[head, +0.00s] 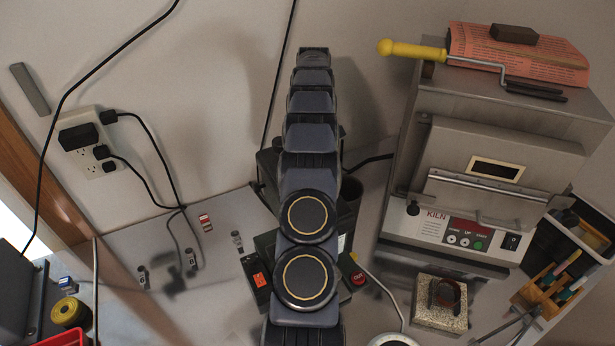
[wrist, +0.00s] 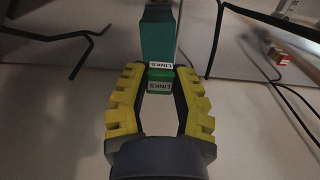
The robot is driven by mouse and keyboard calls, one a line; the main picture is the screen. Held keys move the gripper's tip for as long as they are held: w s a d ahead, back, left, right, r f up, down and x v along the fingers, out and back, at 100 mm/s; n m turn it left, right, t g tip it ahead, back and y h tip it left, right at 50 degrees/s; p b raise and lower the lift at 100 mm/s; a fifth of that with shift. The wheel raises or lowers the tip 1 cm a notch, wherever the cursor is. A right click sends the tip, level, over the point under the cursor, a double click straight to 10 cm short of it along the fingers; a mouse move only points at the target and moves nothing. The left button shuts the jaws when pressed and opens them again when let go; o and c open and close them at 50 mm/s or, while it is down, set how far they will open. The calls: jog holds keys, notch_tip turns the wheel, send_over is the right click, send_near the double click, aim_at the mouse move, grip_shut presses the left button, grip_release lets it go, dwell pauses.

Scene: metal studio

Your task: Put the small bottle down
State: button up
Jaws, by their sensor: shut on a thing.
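My gripper (wrist: 160,78) shows in the wrist view with its yellow ridged fingers bowed and their tips closed on a small green thing (wrist: 160,75). I take this to be the small bottle; its full outline does not show. White labels reading LINKS are seen at the tips. A taller teal block shape (wrist: 157,36) rises directly beyond the tips; I cannot tell whether it is part of the held thing, a separate thing or a reflection. In the head view my arm hides the gripper and the held thing.
A kiln (head: 460,205) stands right, beside a stone block (head: 440,317) and a tool rack (head: 550,285). A yellow tape roll (head: 68,312) lies far left. Black cables hang nearby.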

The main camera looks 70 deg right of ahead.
notch_tip(320, 180, down, 10)
jog(key=shift+f, duration=0.1)
dwell(0.4)
jog(key=shift+f, duration=0.15)
jog(key=o, duration=0.7)
